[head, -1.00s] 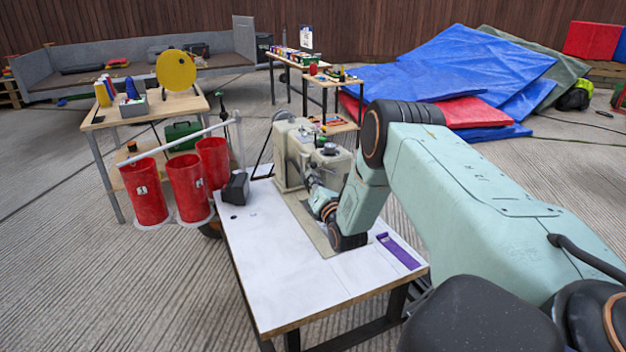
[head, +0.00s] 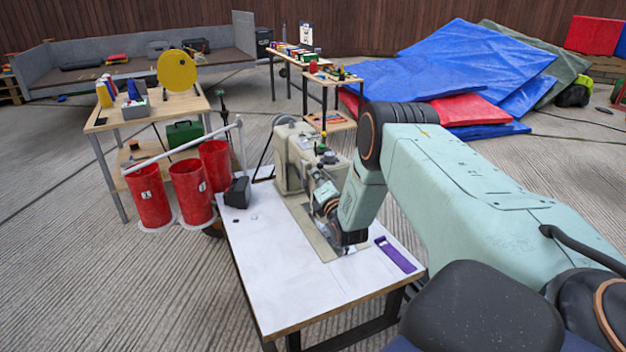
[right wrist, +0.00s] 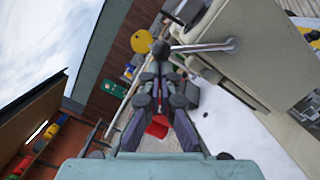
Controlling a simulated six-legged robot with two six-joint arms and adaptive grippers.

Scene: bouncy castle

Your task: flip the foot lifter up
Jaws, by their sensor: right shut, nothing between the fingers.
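The sewing machine (head: 293,160) stands on the white table, its head facing my right arm. The foot lifter (right wrist: 205,47) shows in the right wrist view as a metal lever with a dark ball knob, coming out of the machine's pale body. My right gripper (right wrist: 161,78) is shut and empty, with its fingertips just below the knob in that picture. I cannot tell whether they touch it. In the head view my right gripper (head: 325,196) is beside the machine head, and the lever cannot be made out. My left gripper is not in view.
The white table (head: 275,270) is mostly bare, with a purple strip (head: 395,254) on its right side and a small black box (head: 238,192) at its left edge. Blue and red sheets (head: 450,75) lie behind.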

